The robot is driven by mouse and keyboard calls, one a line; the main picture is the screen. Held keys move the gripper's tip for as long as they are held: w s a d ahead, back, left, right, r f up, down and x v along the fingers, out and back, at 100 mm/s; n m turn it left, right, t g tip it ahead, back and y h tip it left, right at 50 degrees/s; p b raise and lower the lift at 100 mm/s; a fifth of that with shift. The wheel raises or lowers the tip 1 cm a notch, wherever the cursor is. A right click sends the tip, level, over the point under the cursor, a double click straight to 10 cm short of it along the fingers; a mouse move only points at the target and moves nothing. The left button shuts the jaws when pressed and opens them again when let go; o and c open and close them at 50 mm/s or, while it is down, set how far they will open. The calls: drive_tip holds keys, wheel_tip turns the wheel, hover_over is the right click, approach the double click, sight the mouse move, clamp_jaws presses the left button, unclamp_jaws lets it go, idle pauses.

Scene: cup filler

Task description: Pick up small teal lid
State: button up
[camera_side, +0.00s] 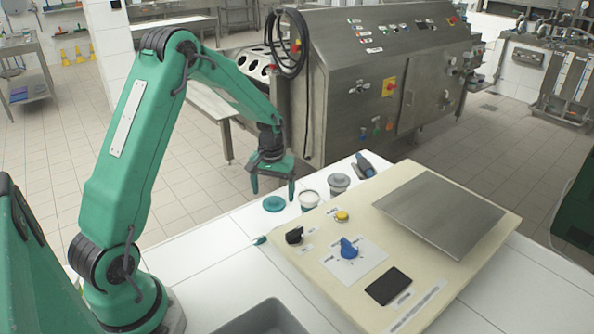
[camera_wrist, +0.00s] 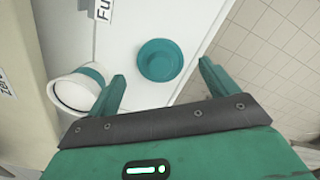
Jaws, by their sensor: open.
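The small teal lid (camera_side: 274,203) lies flat on the white tabletop near its far edge. In the wrist view the lid (camera_wrist: 160,60) is round with a raised middle and shows ahead of my fingertips, between their lines. My gripper (camera_side: 273,190) is open and empty, just above and behind the lid in the side view. In the wrist view my gripper (camera_wrist: 160,78) has its two teal fingers spread wide, with the left finger close to a white cup (camera_wrist: 72,92). I cannot tell whether that finger touches the cup.
The white cup (camera_side: 309,200) stands right of the lid, with a grey round container (camera_side: 339,183) beyond it. A cream control panel (camera_side: 340,262) with knobs and a metal plate (camera_side: 440,210) fills the right. A grey tray (camera_side: 262,318) stands in front. White tabletop (camera_side: 205,262) is free at left.

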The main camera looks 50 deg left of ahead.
sight(274, 202)
drive_tip(key=shift+f, duration=1.4)
drive_tip(key=c, duration=1.1)
